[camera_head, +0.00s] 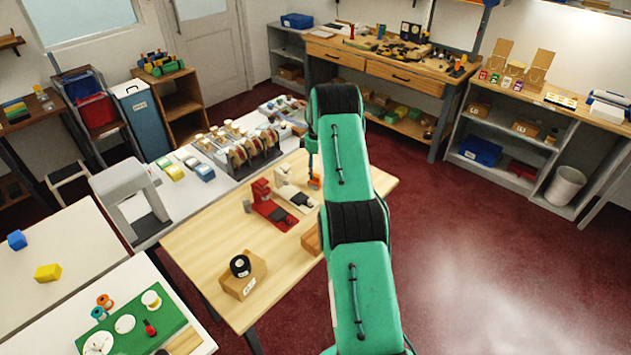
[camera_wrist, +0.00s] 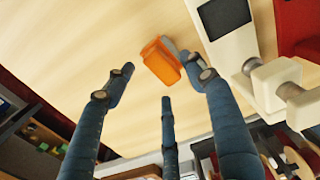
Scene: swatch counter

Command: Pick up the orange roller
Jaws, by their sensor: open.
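The orange roller (camera_wrist: 160,62) lies on the pale wooden table top, between the spread fingers of my gripper (camera_wrist: 152,72) in the wrist view. Two fingertips are to its left and right and a third is below it in the picture. The right finger looks very close to it; I cannot tell whether they touch. My gripper is open and empty. In the head view a small orange piece (camera_head: 314,181) shows beside my green arm, which hides most of the gripper.
A white tape-dispenser-like device (camera_head: 294,196) and a red one (camera_head: 268,207) stand close by on the wooden table (camera_head: 200,240). A cardboard box (camera_head: 243,276) with a black roll (camera_head: 240,265) is near the front. Racked reels (camera_head: 240,150) stand behind.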

